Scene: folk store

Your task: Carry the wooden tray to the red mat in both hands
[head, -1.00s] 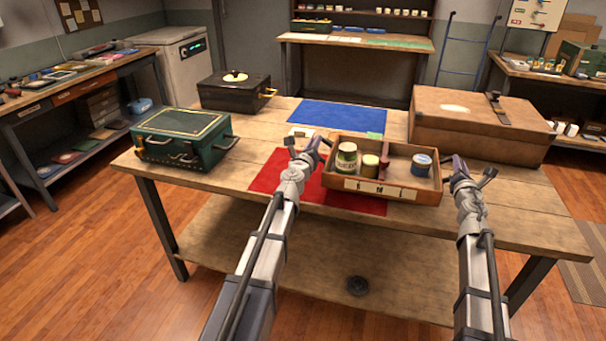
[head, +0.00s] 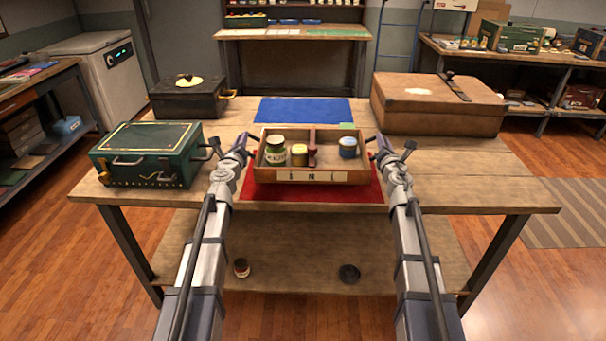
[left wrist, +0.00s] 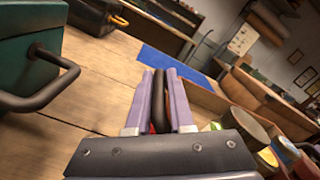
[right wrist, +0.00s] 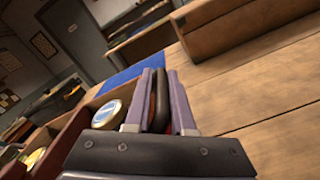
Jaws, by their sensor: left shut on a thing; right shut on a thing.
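The wooden tray (head: 361,177) is level over the red mat (head: 310,195), roughly centred on it. Red shows in front and at both sides; I cannot tell whether the tray touches it. The tray holds a green-and-white can (head: 275,154), a yellow can (head: 299,156) and a blue can (head: 348,147), all upright, with a red-brown bar (head: 312,149) between them. My left gripper (head: 249,152) is shut on the tray's left handle, dark between the fingers in the left wrist view (left wrist: 159,98). My right gripper (head: 374,148) is shut on the right handle.
A green case (head: 150,155) stands close left of my left gripper. A black box (head: 188,99) is behind it. A blue mat (head: 304,110) lies behind the tray, and a large brown case (head: 430,105) stands back right. The table's right front (head: 480,185) is clear.

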